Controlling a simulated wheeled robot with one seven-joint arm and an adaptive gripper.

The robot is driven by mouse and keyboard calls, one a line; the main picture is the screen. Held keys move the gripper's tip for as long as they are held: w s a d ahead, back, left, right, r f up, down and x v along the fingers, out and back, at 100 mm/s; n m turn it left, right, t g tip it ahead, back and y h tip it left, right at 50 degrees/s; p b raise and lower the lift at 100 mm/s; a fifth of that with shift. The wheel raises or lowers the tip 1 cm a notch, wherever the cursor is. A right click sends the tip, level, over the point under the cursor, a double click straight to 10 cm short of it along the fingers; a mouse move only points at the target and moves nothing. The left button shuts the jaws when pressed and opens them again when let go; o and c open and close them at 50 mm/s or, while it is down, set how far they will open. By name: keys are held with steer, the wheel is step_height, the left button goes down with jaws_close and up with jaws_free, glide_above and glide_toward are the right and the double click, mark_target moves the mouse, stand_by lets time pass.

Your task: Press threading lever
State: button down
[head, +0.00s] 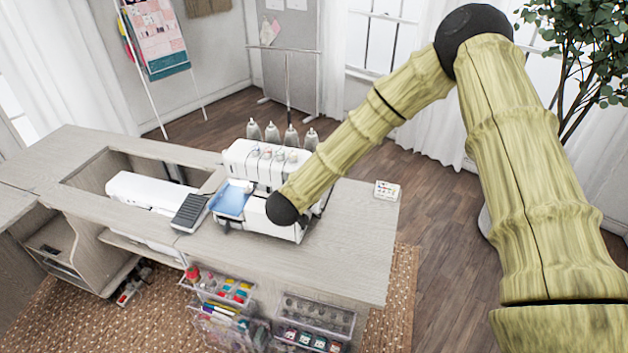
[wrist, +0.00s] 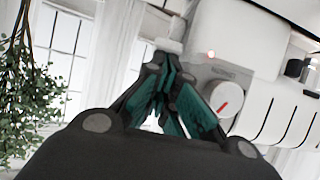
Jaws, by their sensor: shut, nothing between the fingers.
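The white serger machine (head: 262,156) stands on the cabinet top in the head view, with several cone-shaped spools behind it. Its side fills the upper right of the wrist view, with a white dial (wrist: 227,98) bearing a red mark and a small lit red lamp (wrist: 211,54). My gripper (wrist: 163,62) is shut and empty, its teal-padded fingers pointing toward the machine's side, left of the dial. A small white part (wrist: 169,46) shows just beyond the fingertips. I cannot tell if they touch, or if that part is the threading lever. In the head view, my arm hides the gripper.
A white sewing machine (head: 148,190) sits in the cabinet's (head: 345,238) recess, with a dark foot pedal (head: 189,211) beside it. A small box (head: 387,190) lies on the right of the top. Clear drawers (head: 313,318) hang below. The right part of the top is mostly free.

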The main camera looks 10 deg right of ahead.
steer(key=shift+f, duration=0.55)
steer(key=shift+r, duration=0.1)
steer(key=shift+s+r+p, duration=0.1)
steer(key=shift+r+p, duration=0.4)
steer(key=shift+r, duration=0.3)
steer(key=s+a+r, duration=0.4)
steer(key=s+r, duration=0.4)
steer(key=r, duration=0.1)
steer(key=shift+a+b, duration=0.35)
steer(key=shift+b, duration=0.1)
steer(key=shift+s, duration=0.1)
stand_by(0.8)
